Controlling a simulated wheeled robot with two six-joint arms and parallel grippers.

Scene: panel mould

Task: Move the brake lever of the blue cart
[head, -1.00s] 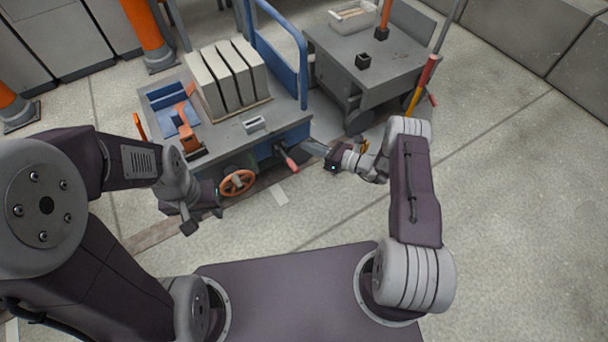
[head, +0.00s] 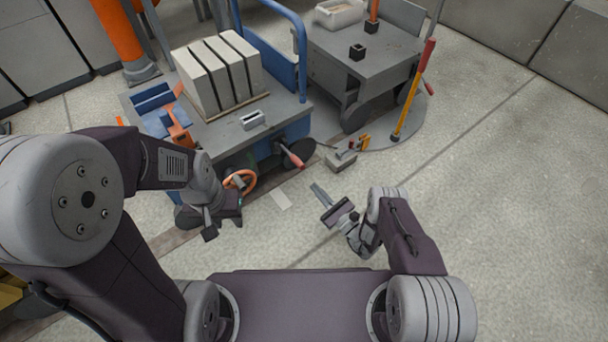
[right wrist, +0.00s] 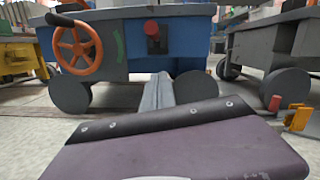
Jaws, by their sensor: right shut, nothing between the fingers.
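The blue cart (head: 268,145) stands ahead with a grey top; its blue front also shows in the right wrist view (right wrist: 180,35). Its brake lever (head: 293,158) has a red grip and sticks out from the front, pointing down to the right. In the right wrist view the red grip (right wrist: 152,28) shows nearly end-on, above my fingertips. My right gripper (head: 318,190) is shut and empty, apart from the lever and nearer to me; its fingers also show in the right wrist view (right wrist: 158,90). My left gripper (head: 210,225) hangs left of the lever; its fingers are unclear.
An orange handwheel (head: 240,181) is on the cart front, left of the lever. Pale panels (head: 218,75) stand on the cart. A grey cart (head: 365,65) is behind right, near a red and yellow post (head: 408,100). The floor to the right is clear.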

